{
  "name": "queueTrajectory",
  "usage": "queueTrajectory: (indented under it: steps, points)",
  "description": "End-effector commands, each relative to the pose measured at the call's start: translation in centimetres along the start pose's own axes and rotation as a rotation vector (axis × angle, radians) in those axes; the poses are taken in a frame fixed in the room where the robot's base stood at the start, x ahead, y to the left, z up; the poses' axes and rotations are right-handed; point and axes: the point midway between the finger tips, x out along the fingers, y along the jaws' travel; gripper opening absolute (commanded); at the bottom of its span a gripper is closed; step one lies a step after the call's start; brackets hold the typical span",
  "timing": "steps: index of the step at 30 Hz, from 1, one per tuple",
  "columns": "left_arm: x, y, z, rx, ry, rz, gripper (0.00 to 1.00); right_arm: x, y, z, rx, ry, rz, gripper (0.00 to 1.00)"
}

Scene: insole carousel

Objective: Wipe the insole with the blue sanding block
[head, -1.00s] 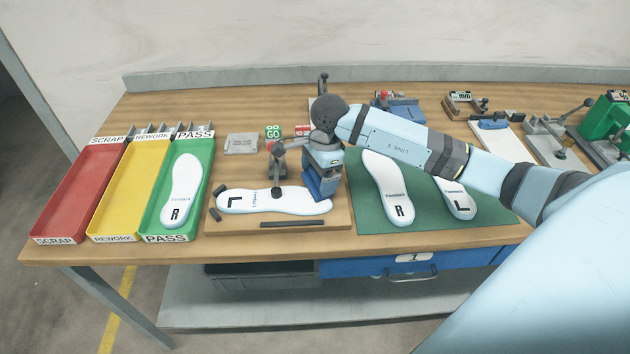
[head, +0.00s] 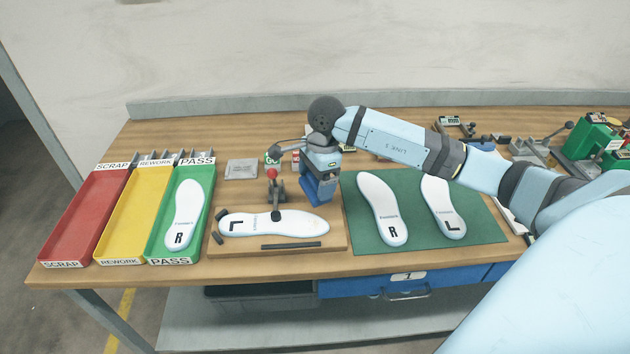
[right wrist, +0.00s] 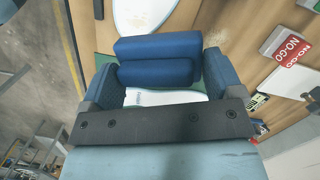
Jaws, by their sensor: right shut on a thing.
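A white insole (head: 295,224) marked L lies flat on a wooden fixture board (head: 335,240). A toggle clamp (head: 274,190) with a red knob has its dark pad on the insole. My right gripper (head: 321,194) is just beyond the insole's far edge, near its right end. It is shut on the blue sanding block (right wrist: 155,71), which shows between its blue fingers in the right wrist view. In the head view, block and fingers are hard to tell apart. Whether the block touches anything is unclear. My left gripper is not in view.
Two white insoles (head: 383,205) (head: 442,205) lie on a green mat (head: 480,235) at right. Red scrap (head: 85,215), yellow rework (head: 130,215) and green pass (head: 201,215) trays stand at left, the last holding an insole. Dark strips edge the fixture.

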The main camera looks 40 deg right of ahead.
Motion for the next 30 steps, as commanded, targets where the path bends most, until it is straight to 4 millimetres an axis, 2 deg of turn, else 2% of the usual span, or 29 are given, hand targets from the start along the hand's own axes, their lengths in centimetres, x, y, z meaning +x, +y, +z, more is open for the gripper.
queueTrajectory:
  steps: [10, 17, 27, 30]
  points:
    - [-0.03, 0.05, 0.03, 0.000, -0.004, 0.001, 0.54, -0.04, -0.03, 0.03, 0.000, 0.000, 0.003, 0.48]
    - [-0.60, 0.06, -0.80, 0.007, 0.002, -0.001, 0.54, 0.01, -0.55, 0.02, 0.020, 0.003, 0.126, 0.48]
    - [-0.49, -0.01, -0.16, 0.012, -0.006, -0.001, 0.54, 0.30, -0.56, -0.03, 0.023, 0.004, 0.164, 0.48]
    - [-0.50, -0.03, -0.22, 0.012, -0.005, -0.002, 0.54, 0.25, -0.67, 0.52, -0.018, 0.007, 0.168, 0.48]
